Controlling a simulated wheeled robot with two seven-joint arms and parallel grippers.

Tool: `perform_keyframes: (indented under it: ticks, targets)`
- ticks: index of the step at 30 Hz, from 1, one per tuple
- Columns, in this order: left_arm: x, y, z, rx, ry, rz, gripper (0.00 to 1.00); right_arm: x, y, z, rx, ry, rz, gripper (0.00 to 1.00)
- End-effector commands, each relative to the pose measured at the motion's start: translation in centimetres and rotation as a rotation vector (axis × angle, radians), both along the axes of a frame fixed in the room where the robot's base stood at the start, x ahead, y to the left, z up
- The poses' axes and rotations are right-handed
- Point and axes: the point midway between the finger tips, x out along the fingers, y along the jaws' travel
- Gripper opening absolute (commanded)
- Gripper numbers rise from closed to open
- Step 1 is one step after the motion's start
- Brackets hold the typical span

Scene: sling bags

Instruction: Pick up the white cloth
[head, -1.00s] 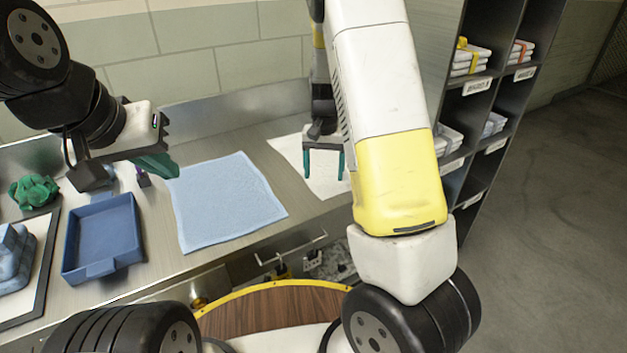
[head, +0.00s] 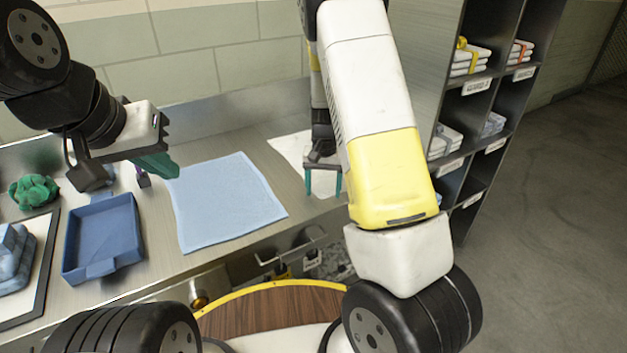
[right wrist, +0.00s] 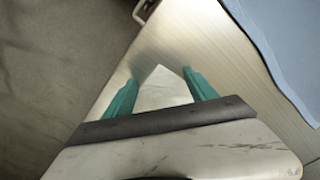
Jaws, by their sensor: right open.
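The white cloth (head: 290,150) lies flat on the metal counter, right of the blue cloth. My right arm and gripper hide part of it in the head view. My right gripper (head: 322,194) is open and empty, fingers pointing down at the cloth's near side. In the right wrist view, a corner of the white cloth (right wrist: 163,92) shows between the two teal fingers (right wrist: 160,77). I cannot tell whether the fingertips touch it. My left gripper (head: 158,166) hangs over the counter at the left; its teal fingers overlap, so its opening is unclear.
The blue cloth (head: 225,205) lies flat mid-counter. A blue tray (head: 103,238), a green crumpled cloth (head: 34,191) and folded blue cloths (head: 8,258) are at the left. A shelf rack (head: 478,115) with folded cloths stands at the right. A drawer handle (head: 292,247) projects from the counter front.

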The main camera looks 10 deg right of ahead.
Motion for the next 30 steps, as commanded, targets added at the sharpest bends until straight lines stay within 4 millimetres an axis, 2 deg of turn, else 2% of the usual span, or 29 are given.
perform_keyframes:
  ticks: [2,19,27,30]
  targets:
    - [0.0,0.0,0.0,0.000,0.000,0.000,0.00,0.0,0.0,0.0,0.000,0.001,0.000,0.56]
    - [0.0,0.0,0.0,0.000,0.000,0.000,0.00,-0.1,0.1,0.0,0.001,0.002,0.001,0.00]
    - [0.0,0.0,0.0,0.000,0.000,0.000,0.00,0.0,0.0,0.0,0.000,0.001,0.001,0.00]
    - [0.0,0.0,0.0,0.000,0.000,0.000,0.00,0.1,0.1,1.1,0.001,-0.003,0.002,0.00]
